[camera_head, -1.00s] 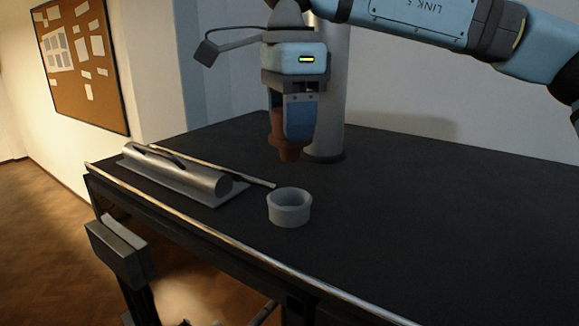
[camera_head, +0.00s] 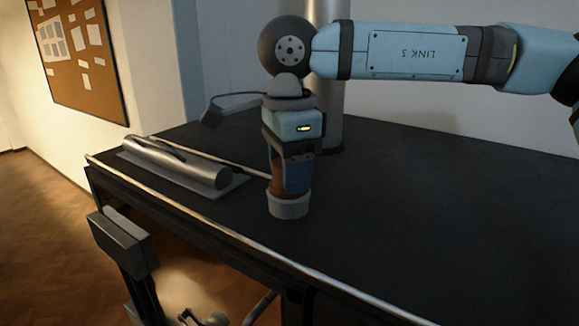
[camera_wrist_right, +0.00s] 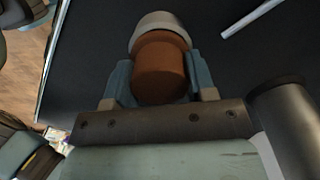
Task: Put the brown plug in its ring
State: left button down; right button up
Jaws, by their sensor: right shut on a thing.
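The brown plug (camera_head: 277,186) is upright between the fingers of my right gripper (camera_head: 292,182), which is shut on it. The white ring (camera_head: 289,208) stands on the dark table right under the plug. The plug's lower end meets or enters the ring's mouth; how deep it sits is hidden. In the right wrist view the plug (camera_wrist_right: 160,72) fills the gap between the two blue fingers (camera_wrist_right: 158,88), and the ring (camera_wrist_right: 158,22) shows just beyond its end. My left gripper is not in view.
A metal cylinder on a flat plate (camera_head: 180,163) lies left of the ring, with a thin rod (camera_head: 232,165) beside it pointing toward the ring. A grey post (camera_head: 330,110) stands behind. The table's right side (camera_head: 440,220) is clear.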

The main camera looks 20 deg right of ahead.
jog(key=shift+f, duration=0.3)
jog(key=o, duration=0.9)
jog(key=shift+r, duration=0.1)
jog(key=shift+o, duration=0.2)
jog(key=shift+r, duration=0.1)
jog(key=shift+r, duration=0.45)
notch_tip(320, 180, up, 12)
jog(key=b, duration=0.1)
jog(key=shift+f, duration=0.2)
